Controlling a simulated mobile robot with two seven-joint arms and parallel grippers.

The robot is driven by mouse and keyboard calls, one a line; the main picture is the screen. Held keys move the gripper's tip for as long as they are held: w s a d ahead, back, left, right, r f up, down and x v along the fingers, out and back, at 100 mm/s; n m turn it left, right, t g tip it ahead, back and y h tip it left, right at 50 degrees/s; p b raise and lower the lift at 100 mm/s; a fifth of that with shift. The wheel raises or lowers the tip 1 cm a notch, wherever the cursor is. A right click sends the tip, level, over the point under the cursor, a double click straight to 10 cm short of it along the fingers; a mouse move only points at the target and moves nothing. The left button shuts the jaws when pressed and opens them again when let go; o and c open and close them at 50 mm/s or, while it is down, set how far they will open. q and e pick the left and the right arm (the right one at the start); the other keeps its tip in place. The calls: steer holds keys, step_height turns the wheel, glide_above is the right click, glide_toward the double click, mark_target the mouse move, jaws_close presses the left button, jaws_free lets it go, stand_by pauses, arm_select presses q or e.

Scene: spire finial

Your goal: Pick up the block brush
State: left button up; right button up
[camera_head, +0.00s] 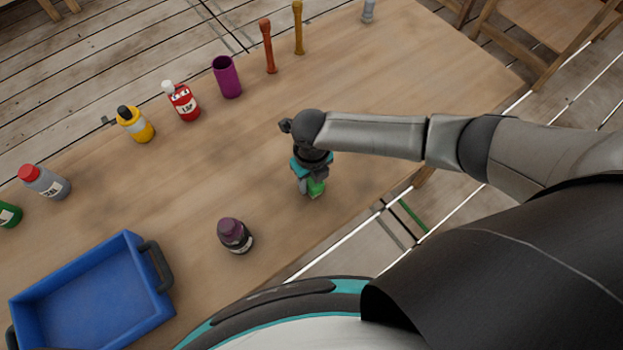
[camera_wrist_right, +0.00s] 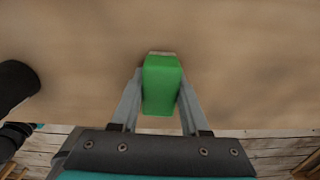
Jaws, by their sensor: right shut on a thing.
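The block brush (camera_head: 316,188) is a small green block below my right gripper (camera_head: 308,186) in the head view, near the table's front edge. In the right wrist view the green block brush (camera_wrist_right: 161,85) sits between the two grey fingers of my right gripper (camera_wrist_right: 160,100), with a thin pale strip at its far end. The fingers are shut on its sides. Whether the brush touches the table is hard to tell. My left gripper is not in view.
A dark purple-capped bottle (camera_head: 235,236) stands near the front edge, left of my right gripper. A blue tray (camera_head: 150,318) is at the lower left. Several bottles, a purple cup (camera_head: 227,78) and wooden-looking posts (camera_head: 267,47) line the back. The table (camera_head: 200,190) between is clear.

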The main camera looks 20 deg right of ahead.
jaws_close()
steer(key=shift+r, duration=0.15)
step_height(320, 180, up, 20)
steer(key=p, duration=0.3)
